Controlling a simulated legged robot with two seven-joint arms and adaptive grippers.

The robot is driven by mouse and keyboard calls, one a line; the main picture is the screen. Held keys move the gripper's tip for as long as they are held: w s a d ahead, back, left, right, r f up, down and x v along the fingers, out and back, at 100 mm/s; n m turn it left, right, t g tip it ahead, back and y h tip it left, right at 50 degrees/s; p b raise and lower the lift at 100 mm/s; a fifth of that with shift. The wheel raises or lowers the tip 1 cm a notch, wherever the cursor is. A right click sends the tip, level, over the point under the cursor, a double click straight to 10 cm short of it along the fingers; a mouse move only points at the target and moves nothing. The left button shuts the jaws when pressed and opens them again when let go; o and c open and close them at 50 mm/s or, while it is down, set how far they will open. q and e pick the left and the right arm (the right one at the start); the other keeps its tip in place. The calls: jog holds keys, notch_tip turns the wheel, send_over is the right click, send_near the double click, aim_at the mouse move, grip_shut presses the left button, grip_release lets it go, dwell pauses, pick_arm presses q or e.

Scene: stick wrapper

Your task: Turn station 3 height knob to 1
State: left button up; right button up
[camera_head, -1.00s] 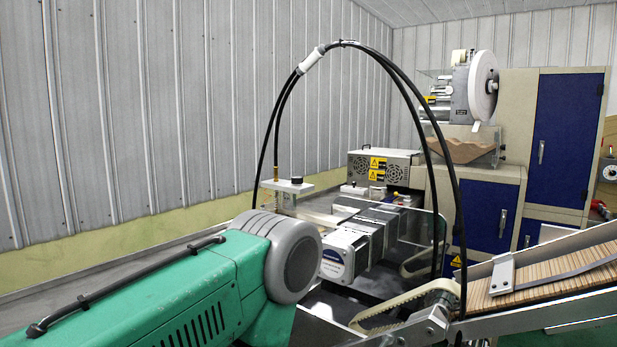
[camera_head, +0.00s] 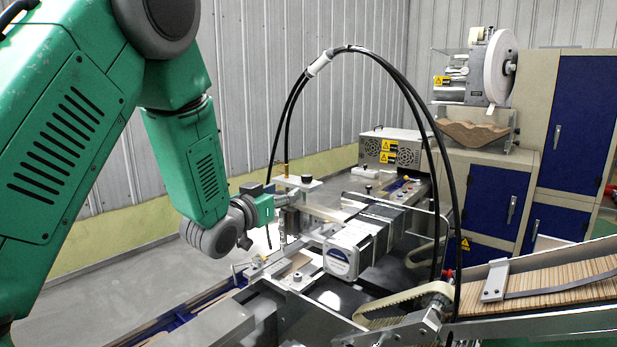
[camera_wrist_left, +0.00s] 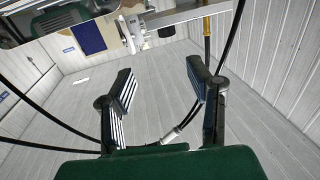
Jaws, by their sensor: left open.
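A black knob (camera_head: 307,179) sits on a pale plate (camera_head: 296,185) at the machine's far side, beside a brass hose fitting (camera_head: 286,171). I see no readable station number or scale, so I cannot tell whether it is the station 3 height knob. My left gripper (camera_head: 282,207) is just left of and below this plate, apart from the knob as far as I can tell. In the left wrist view the left gripper (camera_wrist_left: 160,70) is open and empty, with a black knob (camera_wrist_left: 166,31) and brass fitting (camera_wrist_left: 206,24) beyond the fingertips. My right gripper is out of view.
Black hoses (camera_head: 350,50) arch over the machine near my left gripper. A motor block (camera_head: 342,258) stands in the middle, with a conveyor of sticks (camera_head: 560,284) at right. Blue-doored cabinets (camera_head: 580,120) stand behind. Clear floor (camera_head: 100,297) lies left of the machine.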

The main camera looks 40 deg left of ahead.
aim_at(305, 175)
pick_arm(q)
jog(key=w+p, duration=0.1)
jog(key=w, duration=0.3)
jog(key=w+a+p, duration=0.1)
jog(key=w, duration=0.4)
jog(key=w+p, duration=0.1)
jog(key=w, duration=0.3)
jog(key=shift+w+a+r, duration=0.15)
jog(key=shift+w+a, duration=0.2)
jog(key=shift+w+d, duration=0.1)
jog(key=shift+w, duration=0.15)
jog(key=shift+s+a+f, duration=0.15)
jog(key=shift+a+f, duration=0.05)
jog(key=shift+a, duration=0.45)
jog(key=shift+c, duration=0.8)
jog(key=shift+a+f, duration=0.1)
jog(key=shift+a, duration=0.3)
grip_shut()
jog(key=shift+d, duration=0.5)
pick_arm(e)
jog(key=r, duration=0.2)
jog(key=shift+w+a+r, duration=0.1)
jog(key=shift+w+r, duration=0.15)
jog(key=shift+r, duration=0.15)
